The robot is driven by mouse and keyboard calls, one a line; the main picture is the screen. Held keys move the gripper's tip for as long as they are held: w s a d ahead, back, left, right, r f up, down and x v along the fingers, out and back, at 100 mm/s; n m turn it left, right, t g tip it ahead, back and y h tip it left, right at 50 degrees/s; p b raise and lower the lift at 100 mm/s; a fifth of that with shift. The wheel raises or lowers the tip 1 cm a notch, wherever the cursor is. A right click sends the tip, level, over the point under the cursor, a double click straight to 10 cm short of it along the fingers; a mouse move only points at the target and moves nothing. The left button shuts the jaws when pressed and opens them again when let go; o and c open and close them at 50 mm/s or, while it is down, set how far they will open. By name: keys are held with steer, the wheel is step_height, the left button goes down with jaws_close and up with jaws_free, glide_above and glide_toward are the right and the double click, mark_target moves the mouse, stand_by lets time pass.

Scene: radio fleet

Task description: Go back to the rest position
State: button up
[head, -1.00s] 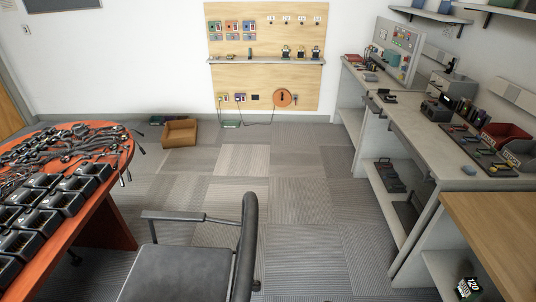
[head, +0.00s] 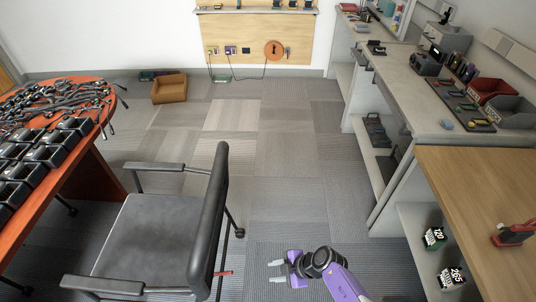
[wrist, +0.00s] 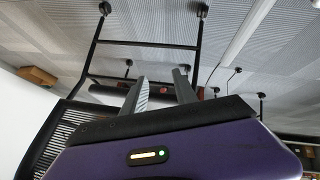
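My gripper (head: 281,268) shows at the bottom middle of the head view, at the end of my purple arm. It is above the carpet, to the right of the black office chair (head: 165,225). In the wrist view my gripper (wrist: 160,88) has its two fingers apart with nothing between them. It is open and empty. The chair also shows in the wrist view (wrist: 70,128), beyond the fingers.
A red-orange table (head: 60,218) with black chargers and cables stands at left. A grey workbench (head: 410,115) and a wooden counter (head: 485,200) run along the right. A cardboard box (head: 169,88) lies on the floor.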

steer(key=w+a+r+t+y, duration=0.2)
steer(key=w+a+r, duration=0.15)
steer(key=r, duration=0.25)
steer(key=w+a+r+t+y, duration=0.2)
steer(key=w+a+r+t, duration=0.15)
steer(key=r, duration=0.25)
step_height(320, 180, up, 10)
steer(key=s+m+t, duration=0.3)
steer(key=m+t, duration=0.1)
steer(key=t, duration=0.1)
steer(key=s+d+r+m+h, duration=0.3)
steer(key=s+d+r+m, duration=0.2)
steer(key=s+d, duration=0.3)
steer(key=s+d+r+m+t+h, duration=0.1)
steer(key=s+d+r+m+h, duration=0.3)
steer(key=s, duration=1.2)
steer(key=s+d+r+m+t+h, duration=0.1)
steer(key=s+d+r+m+h, duration=0.3)
steer(key=s+d+r+m, duration=0.3)
steer(key=shift+s+d+r, duration=1.1)
steer(key=shift+s+d, duration=1.6)
steer(key=shift+s, duration=0.05)
